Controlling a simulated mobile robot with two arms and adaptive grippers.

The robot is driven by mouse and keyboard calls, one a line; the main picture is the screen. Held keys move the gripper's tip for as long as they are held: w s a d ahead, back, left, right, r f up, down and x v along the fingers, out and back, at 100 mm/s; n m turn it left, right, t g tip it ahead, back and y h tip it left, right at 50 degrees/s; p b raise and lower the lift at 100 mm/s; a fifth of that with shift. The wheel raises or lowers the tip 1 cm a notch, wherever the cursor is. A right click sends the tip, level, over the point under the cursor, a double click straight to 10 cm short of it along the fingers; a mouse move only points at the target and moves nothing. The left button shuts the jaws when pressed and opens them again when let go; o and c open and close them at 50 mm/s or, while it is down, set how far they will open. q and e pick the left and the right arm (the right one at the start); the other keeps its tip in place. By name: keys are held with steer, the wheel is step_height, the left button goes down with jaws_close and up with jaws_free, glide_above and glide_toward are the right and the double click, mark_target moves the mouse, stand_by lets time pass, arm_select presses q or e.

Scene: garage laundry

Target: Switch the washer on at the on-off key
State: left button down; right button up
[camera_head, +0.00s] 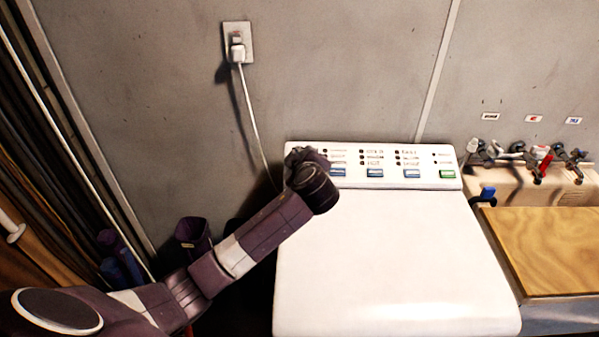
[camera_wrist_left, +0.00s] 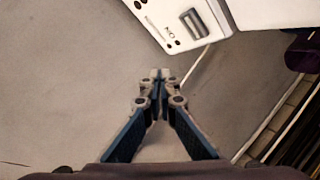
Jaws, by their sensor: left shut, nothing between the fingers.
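The white washer (camera_head: 390,260) stands against the wall with its control panel (camera_head: 425,158) along the back. The panel shows several blue keys (camera_head: 375,173) and a green key (camera_head: 447,174) at its right end. My left gripper (camera_head: 299,156) is at the panel's left end and hides that part. In the left wrist view its fingers (camera_wrist_left: 160,76) are shut and empty. That view also shows a grey key (camera_wrist_left: 194,23) near the panel's end, beside a small label that seems to read "ON". The fingertips appear apart from this key. My right gripper is out of view.
A white plug (camera_head: 238,53) sits in the wall outlet, and its cord (camera_head: 254,125) hangs down behind my left arm. Taps (camera_head: 540,165) and a wooden board (camera_head: 550,245) are to the right of the washer. The washer's top is clear.

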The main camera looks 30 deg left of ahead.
arm_select(q)
steer(key=f+b, duration=0.1)
steer(key=f, duration=0.1)
steer(key=w+f+b, duration=0.1)
steer(key=f+b, duration=0.1)
steer(key=w+a+f+b, duration=0.1)
steer(key=f+b, duration=0.1)
steer(key=shift+w+f, duration=0.15)
steer(key=shift+f, duration=0.2)
steer(key=shift+w+a+f+b, duration=0.1)
steer(key=shift+w+f+b, duration=0.1)
steer(key=shift+b, duration=0.1)
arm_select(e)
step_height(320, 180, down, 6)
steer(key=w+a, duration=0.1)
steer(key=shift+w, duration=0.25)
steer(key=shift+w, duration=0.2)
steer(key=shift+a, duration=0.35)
arm_select(q)
steer(key=shift+f, duration=0.1)
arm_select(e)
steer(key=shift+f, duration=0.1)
arm_select(q)
steer(key=shift+w+f+b, duration=0.1)
steer(key=shift+f+b, duration=0.25)
steer(key=shift+b, duration=0.25)
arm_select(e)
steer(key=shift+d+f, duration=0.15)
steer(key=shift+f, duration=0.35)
